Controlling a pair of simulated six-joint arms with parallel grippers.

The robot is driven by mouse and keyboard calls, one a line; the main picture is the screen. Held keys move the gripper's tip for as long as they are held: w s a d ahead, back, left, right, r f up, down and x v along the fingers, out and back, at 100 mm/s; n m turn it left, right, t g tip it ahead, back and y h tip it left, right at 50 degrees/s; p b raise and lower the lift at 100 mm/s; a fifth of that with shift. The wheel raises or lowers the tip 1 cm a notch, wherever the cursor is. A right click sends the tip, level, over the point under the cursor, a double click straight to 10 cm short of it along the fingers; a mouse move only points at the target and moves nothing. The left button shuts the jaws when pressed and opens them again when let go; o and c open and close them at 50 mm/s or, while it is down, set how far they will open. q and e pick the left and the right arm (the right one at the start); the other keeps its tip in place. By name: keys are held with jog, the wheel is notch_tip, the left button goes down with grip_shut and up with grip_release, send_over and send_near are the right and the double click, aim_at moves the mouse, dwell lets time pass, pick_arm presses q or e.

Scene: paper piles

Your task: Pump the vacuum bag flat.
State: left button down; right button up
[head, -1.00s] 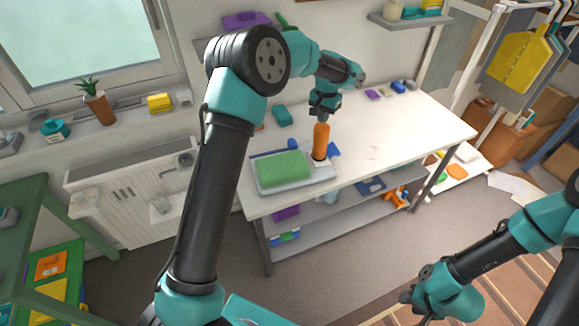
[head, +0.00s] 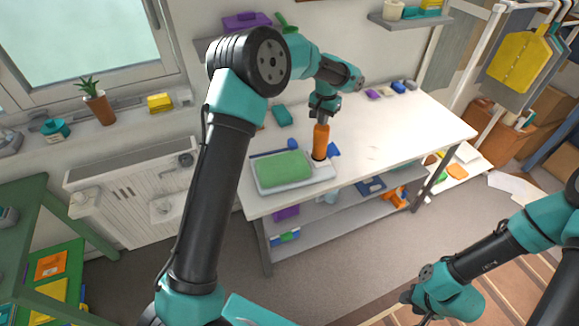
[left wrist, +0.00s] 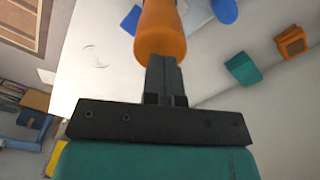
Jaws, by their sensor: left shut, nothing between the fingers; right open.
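The vacuum bag (head: 261,187) lies on the white table near its front left corner, pale and clear around a thick green block (head: 283,168). An orange pump (head: 321,139) with a dark base stands upright at the bag's right end. My left gripper (head: 322,117) is directly above the pump, pointing down. In the left wrist view its shut, empty fingers (left wrist: 162,72) meet or nearly meet the orange pump end (left wrist: 160,42); contact is not certain. My right gripper (head: 408,298) is open and empty at the lower right, well away from the table.
A blue long-handled item (head: 275,151) lies behind the bag, and a blue piece (head: 334,149) lies by the pump. A teal block (head: 282,115) is further back. The right half of the white table (head: 410,135) is mostly clear.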

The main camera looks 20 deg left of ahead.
pick_arm(q)
jog(key=shift+f, duration=2.1)
jog(key=shift+r, duration=2.6)
jog(key=shift+r, duration=0.1)
jog(key=shift+r, duration=2.85)
